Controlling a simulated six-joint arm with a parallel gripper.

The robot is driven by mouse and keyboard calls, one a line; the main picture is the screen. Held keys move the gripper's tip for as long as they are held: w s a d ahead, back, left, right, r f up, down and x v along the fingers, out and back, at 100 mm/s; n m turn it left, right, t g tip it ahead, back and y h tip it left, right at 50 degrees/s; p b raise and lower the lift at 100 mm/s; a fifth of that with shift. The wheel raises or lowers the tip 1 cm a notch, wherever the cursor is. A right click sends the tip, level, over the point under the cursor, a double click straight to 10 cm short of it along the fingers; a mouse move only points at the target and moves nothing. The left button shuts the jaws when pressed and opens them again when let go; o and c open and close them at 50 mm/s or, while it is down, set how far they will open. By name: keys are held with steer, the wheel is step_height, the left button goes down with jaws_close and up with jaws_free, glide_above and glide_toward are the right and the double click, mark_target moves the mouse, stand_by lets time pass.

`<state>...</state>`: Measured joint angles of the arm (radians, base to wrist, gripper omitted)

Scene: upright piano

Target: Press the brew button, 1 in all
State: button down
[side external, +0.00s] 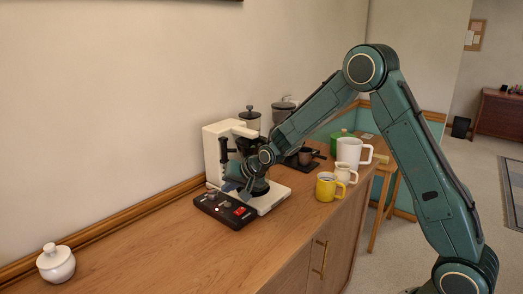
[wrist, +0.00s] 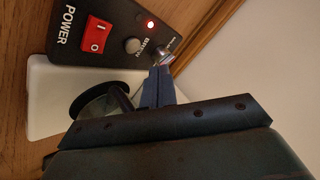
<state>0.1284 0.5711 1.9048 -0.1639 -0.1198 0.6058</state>
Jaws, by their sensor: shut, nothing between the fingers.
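The black control box (side external: 224,210) lies on the wooden counter. It also shows in the wrist view (wrist: 70,43). It carries a red rocker switch (wrist: 96,35) marked I and O beside the word POWER. The brew button (wrist: 133,45) is a round grey knob with lettering next to it, which looks unpressed. A small red light (wrist: 150,24) glows beyond it. My gripper (wrist: 163,62) is shut and empty. Its tips are over the box's edge, just right of the brew button, at a small silvery part. I cannot tell whether they touch it. In the side view my gripper (side external: 231,186) is low over the box.
The white coffee machine (side external: 215,150) stands right behind the box, its base (side external: 272,200) close to my wrist. A yellow mug (side external: 326,187), a small cream jug (side external: 345,173) and a white mug (side external: 350,150) stand to the right. A white lidded pot (side external: 56,264) is far left. The counter between is clear.

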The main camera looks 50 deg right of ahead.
steer(key=shift+r, duration=1.15)
steer(key=s+a+r+n+g, duration=0.1)
steer(key=s+r+n, duration=0.1)
steer(key=s+r, duration=0.55)
steer(key=s+a+r+n+g, duration=0.15)
steer(key=s+r, duration=0.35)
steer(key=s, duration=0.5)
steer(key=s+r+n+g+h, duration=0.1)
steer(key=s+n, duration=0.3)
steer(key=s, duration=1.8)
steer(key=shift+s+a, duration=0.35)
